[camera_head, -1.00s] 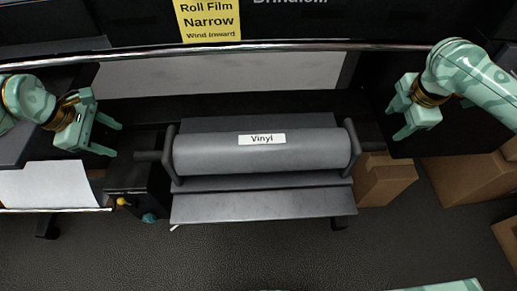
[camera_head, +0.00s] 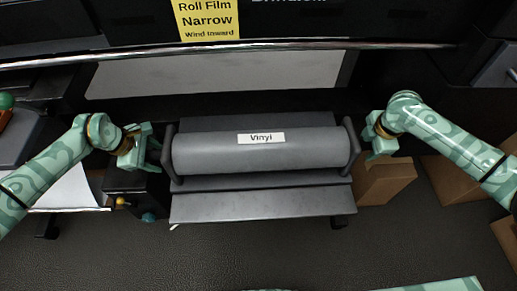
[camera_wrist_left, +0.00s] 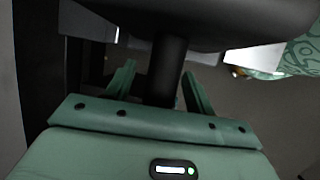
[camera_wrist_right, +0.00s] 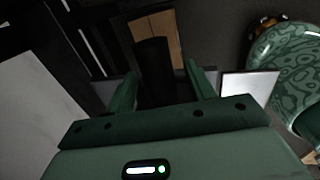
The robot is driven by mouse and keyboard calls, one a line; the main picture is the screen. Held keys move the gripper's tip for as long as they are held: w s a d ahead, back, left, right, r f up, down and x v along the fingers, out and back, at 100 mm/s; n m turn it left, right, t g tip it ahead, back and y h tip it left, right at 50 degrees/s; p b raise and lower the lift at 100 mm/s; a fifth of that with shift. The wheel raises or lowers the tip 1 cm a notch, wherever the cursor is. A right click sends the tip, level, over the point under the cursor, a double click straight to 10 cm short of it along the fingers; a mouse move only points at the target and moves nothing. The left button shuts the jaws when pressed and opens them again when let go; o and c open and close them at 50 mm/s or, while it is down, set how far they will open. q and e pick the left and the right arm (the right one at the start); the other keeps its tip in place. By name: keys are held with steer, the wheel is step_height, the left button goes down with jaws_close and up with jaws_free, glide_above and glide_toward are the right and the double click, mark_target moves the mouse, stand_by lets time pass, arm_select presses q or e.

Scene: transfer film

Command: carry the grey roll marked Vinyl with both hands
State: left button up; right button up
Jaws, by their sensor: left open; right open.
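The grey roll marked Vinyl (camera_head: 215,152) lies level in a dark cradle (camera_head: 262,205) in the middle of the head view, with a flange at each end. My left gripper (camera_head: 150,152) is open at the roll's left end. In the left wrist view the dark shaft end (camera_wrist_left: 167,70) stands between its open fingers (camera_wrist_left: 157,88). My right gripper (camera_head: 370,148) is open at the right end. In the right wrist view a dark shaft end (camera_wrist_right: 152,70) shows between its open fingers (camera_wrist_right: 160,88). I cannot tell whether the fingers touch the shafts.
A cardboard box (camera_head: 385,183) stands just right of the cradle, with another (camera_head: 450,180) further right. A metal rail (camera_head: 290,46) runs across behind, below a yellow sign (camera_head: 208,20). A dark box (camera_head: 135,195) with small knobs is at left.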

arm_select(q)
steer(key=shift+d+f, duration=0.1)
steer(key=shift+f, duration=0.2)
arm_select(e)
steer(key=shift+f, duration=0.3)
arm_select(q)
jaws_close()
arm_select(e)
jaws_close()
arm_select(q)
steer(key=shift+w+r, duration=0.1)
arm_select(e)
steer(key=shift+w, duration=0.1)
stand_by(0.5)
arm_select(q)
steer(key=shift+w+r, duration=0.2)
steer(key=shift+r, duration=0.05)
arm_select(e)
steer(key=shift+w+r, duration=0.2)
steer(key=shift+r, duration=0.1)
